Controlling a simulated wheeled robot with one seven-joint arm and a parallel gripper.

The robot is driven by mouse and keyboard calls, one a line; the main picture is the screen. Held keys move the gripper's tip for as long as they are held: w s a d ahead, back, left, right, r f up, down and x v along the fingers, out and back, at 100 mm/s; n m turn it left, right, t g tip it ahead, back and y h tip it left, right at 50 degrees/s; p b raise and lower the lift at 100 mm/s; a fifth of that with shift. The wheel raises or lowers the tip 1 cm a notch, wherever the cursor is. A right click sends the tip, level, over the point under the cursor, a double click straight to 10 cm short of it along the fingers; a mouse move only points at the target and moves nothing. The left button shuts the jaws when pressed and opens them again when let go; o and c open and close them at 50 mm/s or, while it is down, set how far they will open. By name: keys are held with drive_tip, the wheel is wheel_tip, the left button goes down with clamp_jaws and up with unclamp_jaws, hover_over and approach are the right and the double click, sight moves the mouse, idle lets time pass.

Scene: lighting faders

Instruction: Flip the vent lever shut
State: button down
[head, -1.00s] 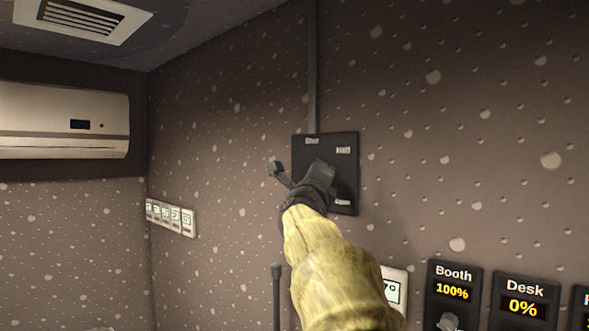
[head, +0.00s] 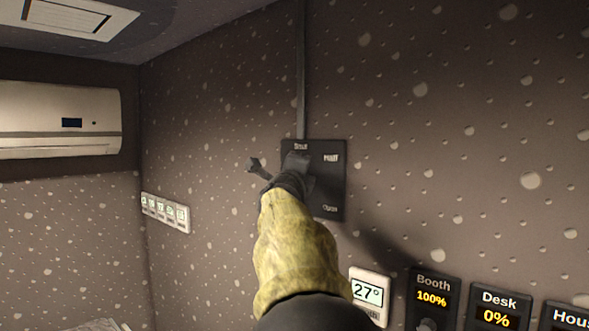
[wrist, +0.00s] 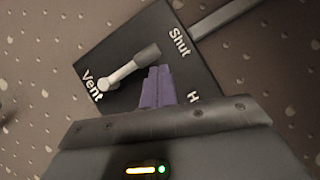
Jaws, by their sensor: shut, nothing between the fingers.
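The vent plate (head: 329,188) is a dark panel on the wall, with the labels Shut at its top, one at its right that looks like Half, and Open at its bottom. The vent lever shows in the wrist view (wrist: 125,72). It runs from a pale pivot by the word Vent to a grey grip, which points up the plate towards Shut. My gripper (head: 297,158) covers the lever in the head view. Its closed purple fingers (wrist: 156,80) are beside the lever's grip in the wrist view; whether they touch it, I cannot tell.
A conduit (head: 300,75) runs up from the plate. A thermostat (head: 369,292) and Booth (head: 433,300) and Desk (head: 497,312) fader panels are below right. A white switch strip (head: 166,212) is at left, below an air conditioner (head: 60,120).

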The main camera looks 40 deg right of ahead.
drive_tip(key=shift+w+a+r, duration=0.1)
drive_tip(key=shift+w+a, duration=0.05)
drive_tip(key=shift+w, duration=0.1)
idle(0.4)
drive_tip(key=s+a+b, duration=0.2)
drive_tip(key=s+a, duration=0.6)
drive_tip(key=s, duration=0.2)
drive_tip(key=shift+s, duration=0.2)
drive_tip(key=shift+s, duration=0.1)
